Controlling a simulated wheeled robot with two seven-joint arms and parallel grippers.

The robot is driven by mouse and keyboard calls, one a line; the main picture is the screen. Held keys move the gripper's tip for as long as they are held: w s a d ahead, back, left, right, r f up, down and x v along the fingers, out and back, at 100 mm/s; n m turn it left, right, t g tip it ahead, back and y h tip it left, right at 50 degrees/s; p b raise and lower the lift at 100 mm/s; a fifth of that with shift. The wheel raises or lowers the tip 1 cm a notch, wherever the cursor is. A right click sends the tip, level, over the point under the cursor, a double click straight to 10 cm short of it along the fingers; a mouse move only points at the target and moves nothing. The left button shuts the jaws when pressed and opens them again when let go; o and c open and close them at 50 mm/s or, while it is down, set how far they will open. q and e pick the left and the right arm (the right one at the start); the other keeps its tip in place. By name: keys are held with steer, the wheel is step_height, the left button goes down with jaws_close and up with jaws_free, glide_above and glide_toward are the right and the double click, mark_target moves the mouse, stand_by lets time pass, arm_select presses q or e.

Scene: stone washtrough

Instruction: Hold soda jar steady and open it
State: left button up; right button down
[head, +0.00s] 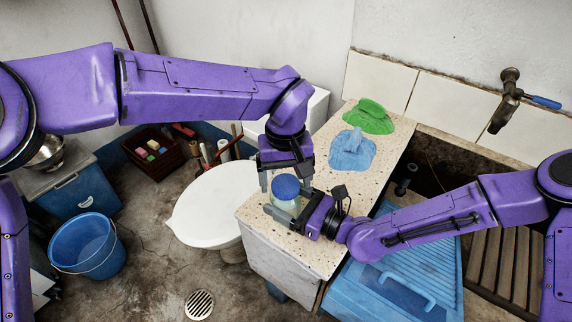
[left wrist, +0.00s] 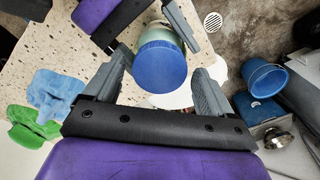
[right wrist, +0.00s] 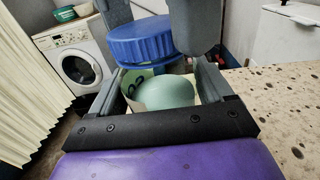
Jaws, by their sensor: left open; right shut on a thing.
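The soda jar (head: 287,203) has a clear body with pale green contents and a blue lid (head: 286,186). It is at the near-left end of the speckled counter. My right gripper (head: 293,207) is shut on the jar body from the right; the body also shows between its fingers in the right wrist view (right wrist: 165,92). My left gripper (head: 285,180) points down from above, open, with a finger on each side of the lid. The lid lies between the finger tips in the left wrist view (left wrist: 160,66). I cannot tell whether the lid is seated or loose.
A blue cloth (head: 352,151) and a green cloth (head: 366,116) lie farther back on the counter (head: 318,240). A blue bucket (head: 87,247) is on the floor.

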arm_select(q)
steer(key=c, duration=1.1)
steer(key=n, duration=0.6)
steer(key=shift+n, duration=0.3)
steer(key=n, duration=1.1)
steer(key=shift+n, duration=0.4)
steer(key=n, duration=1.5)
steer(key=shift+r, duration=0.1)
steer(key=n, duration=0.6)
steer(key=shift+n, duration=0.4)
steer(key=n, duration=0.5)
steer(key=shift+n, duration=0.4)
steer(key=n, duration=0.8)
